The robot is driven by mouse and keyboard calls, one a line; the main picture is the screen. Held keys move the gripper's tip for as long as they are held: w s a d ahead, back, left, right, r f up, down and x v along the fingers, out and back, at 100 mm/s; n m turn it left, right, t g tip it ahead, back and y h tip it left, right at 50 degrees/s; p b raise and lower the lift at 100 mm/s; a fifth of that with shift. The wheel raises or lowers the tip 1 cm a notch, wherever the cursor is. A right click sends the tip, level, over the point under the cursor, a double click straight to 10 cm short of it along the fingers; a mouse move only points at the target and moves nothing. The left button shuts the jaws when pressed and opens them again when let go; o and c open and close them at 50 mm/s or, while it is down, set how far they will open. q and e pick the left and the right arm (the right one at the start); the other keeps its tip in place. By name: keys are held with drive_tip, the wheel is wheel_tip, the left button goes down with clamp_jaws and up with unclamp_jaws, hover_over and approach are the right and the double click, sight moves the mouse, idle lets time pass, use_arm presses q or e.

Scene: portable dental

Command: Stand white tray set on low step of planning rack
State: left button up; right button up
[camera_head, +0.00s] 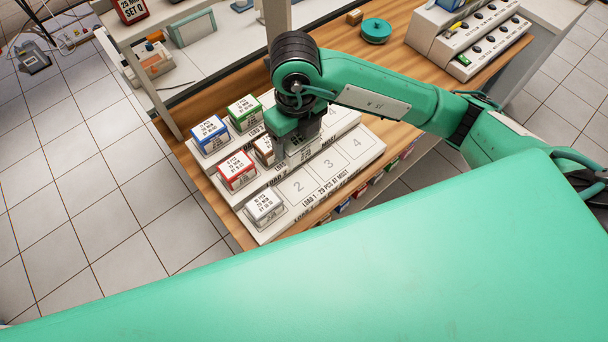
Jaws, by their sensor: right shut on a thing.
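The white tray set (265,207), a small box with a grey and white label, stands upright at the left end of the low step (328,186) of the planning rack, beside the printed 2. My right gripper (301,152) points down over the middle step, farther back and to the right of the white set. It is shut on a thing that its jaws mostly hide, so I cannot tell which. A brown-topped tray set (263,151) beside the jaws is partly covered by them. My left gripper is not in view.
A red tray set (237,170) stands on the middle step. Blue (210,134) and green (244,113) sets stand behind it. The low step's slots 2, 3 and 4 look empty. A green round object (376,31) and switch boxes (487,36) are farther back.

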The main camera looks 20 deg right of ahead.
wheel_tip(320, 180, down, 13)
drive_tip(key=shift+f+p, duration=0.1)
drive_tip(key=shift+p, duration=0.6)
wheel_tip(320, 180, down, 3)
drive_tip(key=shift+f+p, duration=0.15)
drive_tip(key=shift+p, duration=0.3)
drive_tip(key=shift+f, duration=0.4)
drive_tip(key=shift+f, duration=0.1)
drive_tip(key=o, duration=1.1)
